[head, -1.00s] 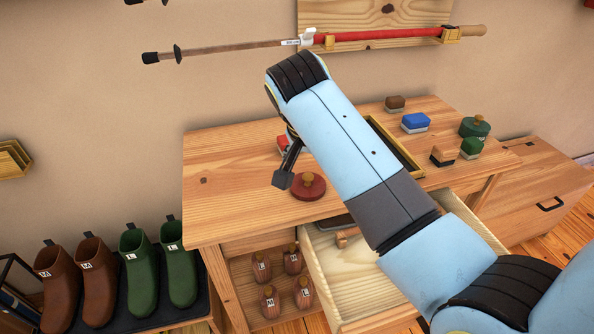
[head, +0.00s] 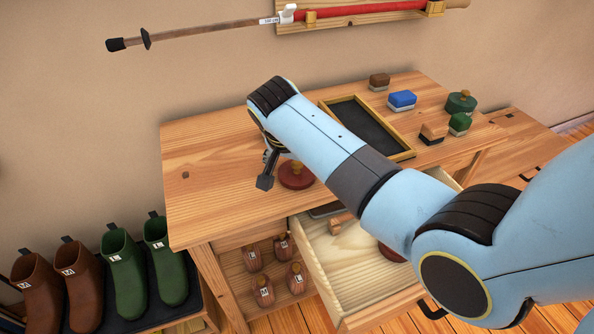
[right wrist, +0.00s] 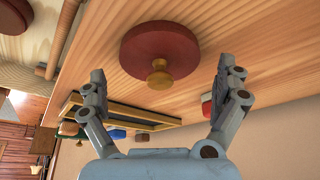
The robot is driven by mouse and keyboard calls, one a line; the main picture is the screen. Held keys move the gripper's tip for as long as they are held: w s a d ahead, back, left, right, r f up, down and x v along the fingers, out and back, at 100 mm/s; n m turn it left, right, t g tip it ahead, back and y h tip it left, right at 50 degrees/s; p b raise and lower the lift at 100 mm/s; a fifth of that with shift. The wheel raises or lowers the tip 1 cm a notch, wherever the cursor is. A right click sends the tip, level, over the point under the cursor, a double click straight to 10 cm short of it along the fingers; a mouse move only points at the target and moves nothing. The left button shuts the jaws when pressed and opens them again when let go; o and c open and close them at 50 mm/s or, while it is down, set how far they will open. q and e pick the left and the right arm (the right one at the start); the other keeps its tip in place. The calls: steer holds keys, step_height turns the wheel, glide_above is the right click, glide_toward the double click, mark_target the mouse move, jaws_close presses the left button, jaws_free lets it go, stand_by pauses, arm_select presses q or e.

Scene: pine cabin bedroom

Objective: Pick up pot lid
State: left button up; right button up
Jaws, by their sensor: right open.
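The pot lid, a dark red disc with a wooden knob, lies knob up on the desk; its rim (head: 297,180) shows just right of my right gripper's finger in the head view. In the right wrist view the lid (right wrist: 150,38) is ahead of the open jaws, its knob centred between the fingers. My right gripper (right wrist: 160,82) is open and empty. In the head view one finger of my right gripper (head: 266,178) shows beside the lid; the arm hides the rest. Any contact with the lid cannot be told. My left gripper is not in view.
The desk (head: 205,170) is clear to the left. A dark gold-framed tray (head: 355,115), a blue block (head: 402,99) and a green knobbed pot (head: 461,103) stand right. An open drawer (head: 345,262) juts out below; another dark red object (head: 390,253) shows inside it.

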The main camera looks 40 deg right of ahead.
steer(key=shift+w+d+f, duration=0.1)
steer(key=shift+d+f, duration=0.05)
steer(key=shift+f, duration=0.3)
steer(key=shift+c, duration=0.3)
steer(key=c, duration=0.9)
steer(key=shift+r, duration=0.1)
